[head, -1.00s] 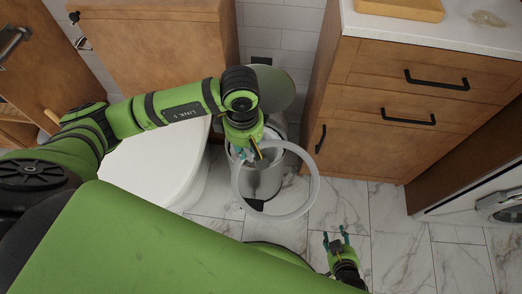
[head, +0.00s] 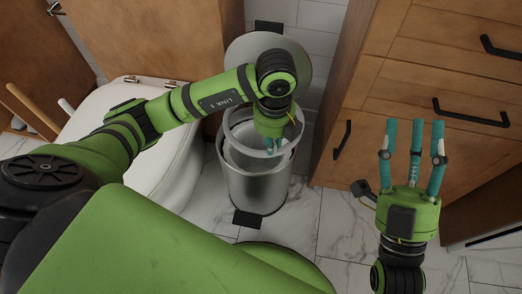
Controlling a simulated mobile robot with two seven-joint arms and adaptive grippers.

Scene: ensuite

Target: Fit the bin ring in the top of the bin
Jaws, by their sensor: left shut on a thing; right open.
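The silver bin (head: 257,188) stands on the floor between the toilet and the drawer cabinet. Its round lid (head: 240,48) is open, tipped back behind it. The pale grey bin ring (head: 229,130) is at the bin's mouth, above or just within the rim; I cannot tell whether it touches. My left gripper (head: 271,147) is shut on the ring at its right part, and the wrist hides some of the ring and rim. My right gripper (head: 413,126) is open and empty, fingers upward in the picture, right of the bin in front of the cabinet.
The white toilet (head: 172,165) is close on the bin's left. The wooden drawer cabinet (head: 370,85) with black handles is close on the right. Marble floor (head: 335,225) is clear in front of the bin. A black pedal (head: 246,218) sticks out at its base.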

